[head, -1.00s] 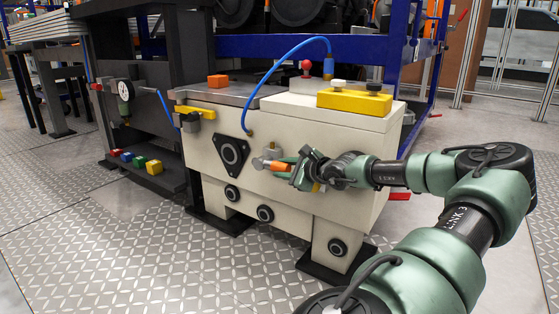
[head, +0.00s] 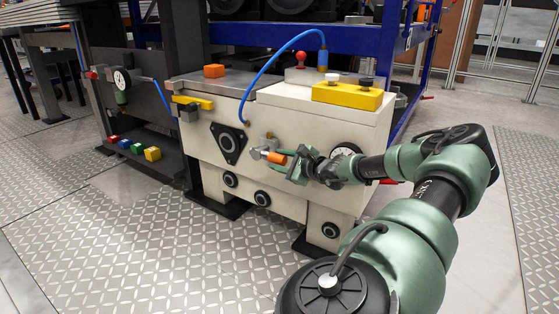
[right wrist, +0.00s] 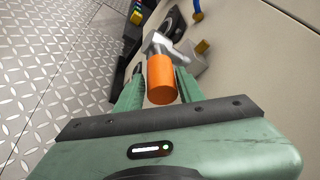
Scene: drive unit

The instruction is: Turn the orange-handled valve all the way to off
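The orange valve handle (head: 277,158) sticks out to the right from a silver valve fitting (head: 258,152) on the front of the cream machine housing. My right gripper (head: 284,160) is at the handle, its green fingers on either side. In the right wrist view the orange handle (right wrist: 161,78) lies between the two fingertips (right wrist: 159,86). The fingers look spread, with a narrow gap at the left side; contact is not clear. The silver fitting (right wrist: 165,47) shows just beyond the handle. My left gripper is not in view.
A dial gauge (head: 346,151) sits on the housing, partly behind my right wrist. A black triangular flange (head: 229,143) is left of the valve. The floor in front is clear.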

